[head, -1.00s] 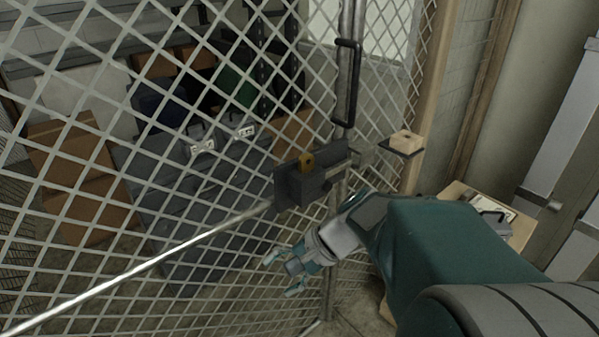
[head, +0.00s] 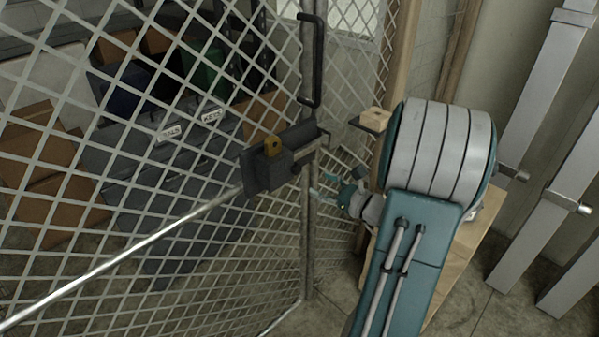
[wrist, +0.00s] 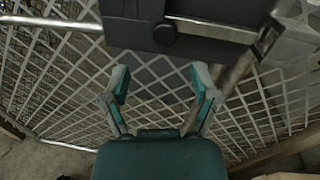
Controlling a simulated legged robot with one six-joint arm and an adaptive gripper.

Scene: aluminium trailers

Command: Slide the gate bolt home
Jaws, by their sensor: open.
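A long shiny rod (head: 130,250) runs from the lower left up to the housing. My gripper (head: 322,186) is open and empty, just right of and below the housing, apart from it as far as I can tell.
A black pull handle (head: 313,60) stands on the gate's upright above the bolt. A small wooden block (head: 373,114) sits on a dark ledge by the wooden post. Labelled bins (head: 165,150) and cardboard boxes (head: 40,190) lie behind the mesh. Metal beams (head: 540,90) lean at right.

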